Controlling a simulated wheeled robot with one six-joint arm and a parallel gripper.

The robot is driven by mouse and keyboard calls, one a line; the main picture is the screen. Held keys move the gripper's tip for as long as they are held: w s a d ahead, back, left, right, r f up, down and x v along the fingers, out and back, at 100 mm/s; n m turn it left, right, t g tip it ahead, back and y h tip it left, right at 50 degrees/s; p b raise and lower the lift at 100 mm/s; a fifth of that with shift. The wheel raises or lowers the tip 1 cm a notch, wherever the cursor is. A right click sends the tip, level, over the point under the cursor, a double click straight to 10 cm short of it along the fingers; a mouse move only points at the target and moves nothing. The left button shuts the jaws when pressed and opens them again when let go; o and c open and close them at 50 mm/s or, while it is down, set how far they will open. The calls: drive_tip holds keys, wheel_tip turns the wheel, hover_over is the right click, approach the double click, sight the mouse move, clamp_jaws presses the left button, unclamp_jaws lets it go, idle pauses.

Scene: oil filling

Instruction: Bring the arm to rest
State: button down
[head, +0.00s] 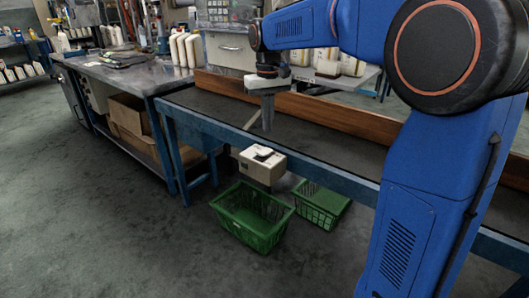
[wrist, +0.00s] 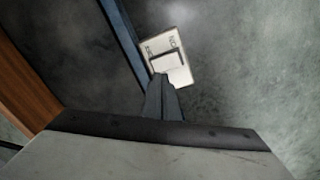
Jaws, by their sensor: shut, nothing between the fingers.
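My gripper (head: 266,115) hangs at the end of my blue arm, pointing down over the dark top of the long bench (head: 215,108). In the wrist view its fingers (wrist: 162,98) are together with nothing between them. A pale box with a handle or switch on top (head: 262,166) is at the bench's front edge, below and in front of the gripper. It also shows in the wrist view (wrist: 174,70), just beyond the fingertips and partly covered by them. I cannot tell how far below the fingers it lies.
Two green crates, one in front (head: 250,222) and one behind it (head: 318,205), stand on the floor below the bench edge. A wooden board (head: 330,115) runs along the bench's back. White bottles (head: 185,50) stand on the left workbench. The floor at left is clear.

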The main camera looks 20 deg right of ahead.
drive_tip(key=s+d+f+t, duration=0.1)
drive_tip(key=s+d+f, duration=0.1)
drive_tip(key=s, duration=0.9)
drive_tip(key=s+d+f+t, duration=0.2)
drive_tip(key=s+f, duration=0.3)
drive_tip(key=s, duration=0.6)
drive_tip(key=s+d+f+m+t, duration=0.1)
drive_tip(key=s+d+f, duration=0.2)
drive_tip(key=s, duration=0.8)
drive_tip(key=shift+s+f+t, duration=0.25)
drive_tip(key=shift+f+t, duration=0.15)
drive_tip(key=shift+f, duration=0.05)
